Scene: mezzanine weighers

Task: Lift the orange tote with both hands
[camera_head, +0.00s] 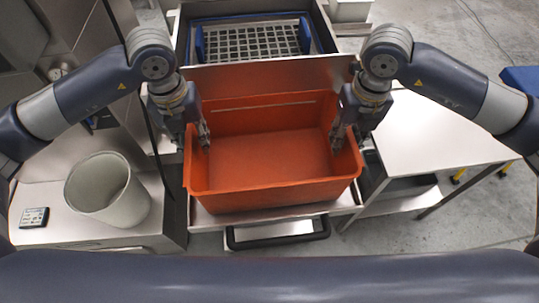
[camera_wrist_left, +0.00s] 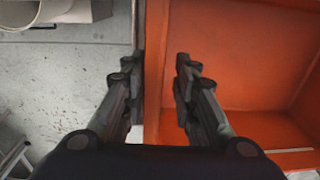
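The orange tote (camera_head: 262,190) is empty and sits upright on a metal shelf in the middle of the head view. My left gripper (camera_head: 197,138) is at its left side wall. In the left wrist view the left gripper (camera_wrist_left: 157,88) is open, with one finger inside the tote and one outside, and the tote's wall (camera_wrist_left: 153,125) runs between them with a gap. My right gripper (camera_head: 346,137) is at the right side wall. One of its fingers shows inside the tote; the other is hidden, so its opening is unclear.
A metal weigher with a grated tray (camera_head: 255,42) stands behind the tote. A grey bin (camera_head: 108,190) and a small keypad device (camera_head: 34,217) are on the left. A bare metal table (camera_head: 430,130) is on the right. A black handle (camera_head: 278,240) sticks out below the tote.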

